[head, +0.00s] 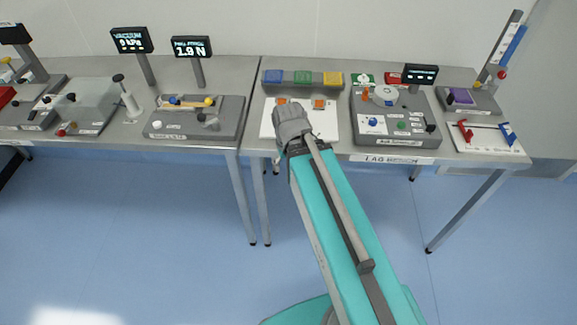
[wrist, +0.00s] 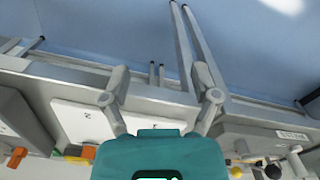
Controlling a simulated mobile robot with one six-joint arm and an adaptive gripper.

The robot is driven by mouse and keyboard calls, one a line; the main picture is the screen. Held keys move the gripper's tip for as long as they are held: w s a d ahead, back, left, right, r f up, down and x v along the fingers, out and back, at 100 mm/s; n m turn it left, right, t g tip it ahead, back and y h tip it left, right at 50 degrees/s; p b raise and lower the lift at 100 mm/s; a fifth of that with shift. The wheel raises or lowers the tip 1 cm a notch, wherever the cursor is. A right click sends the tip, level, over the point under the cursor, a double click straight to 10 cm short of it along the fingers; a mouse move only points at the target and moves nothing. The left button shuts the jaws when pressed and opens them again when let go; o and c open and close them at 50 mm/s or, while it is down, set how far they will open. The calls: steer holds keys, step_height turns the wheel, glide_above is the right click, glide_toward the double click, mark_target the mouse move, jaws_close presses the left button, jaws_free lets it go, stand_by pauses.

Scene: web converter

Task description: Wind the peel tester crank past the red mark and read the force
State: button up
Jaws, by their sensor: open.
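The likely peel tester (head: 215,132) is a grey base on the left table in the head view. It carries a wooden bar with a yellow ball, a white knob and a small dark part that may be the crank (head: 210,120). I cannot make out a red mark for certain. The display (head: 191,47) behind it reads about 1.9 N. Its base shows at lower right in the wrist view (wrist: 262,143). My gripper (head: 290,110) is over the right table, to the right of the tester and apart from it. In the wrist view its fingers (wrist: 166,84) are spread, with nothing between them.
A white board (head: 325,129) with orange blocks lies under and beside my gripper. Blue, green and yellow bins (head: 302,78) stand behind it. A grey lab station (head: 397,137) is to the right. Another display (head: 131,41) and fixtures stand at left. The floor in front is clear.

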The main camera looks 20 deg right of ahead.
steer(key=shift+r, duration=0.1)
stand_by(0.4)
step_height(320, 180, up, 17)
steer(key=m+y+p, duration=0.2)
steer(key=m+p, duration=0.1)
steer(key=p, duration=1.4)
glide_above(201, 114)
steer(key=d, duration=0.2)
steer(key=shift+s+d, duration=0.15)
steer(key=shift+s, duration=0.05)
steer(key=f+b, duration=0.4)
steer(key=a+f+b, duration=0.1)
steer(key=f+b, duration=0.4)
steer(key=a+f+b, duration=0.1)
steer(key=f+b, duration=0.3)
steer(key=shift+w+a+f+b, duration=0.25)
steer(key=shift+b, duration=0.1)
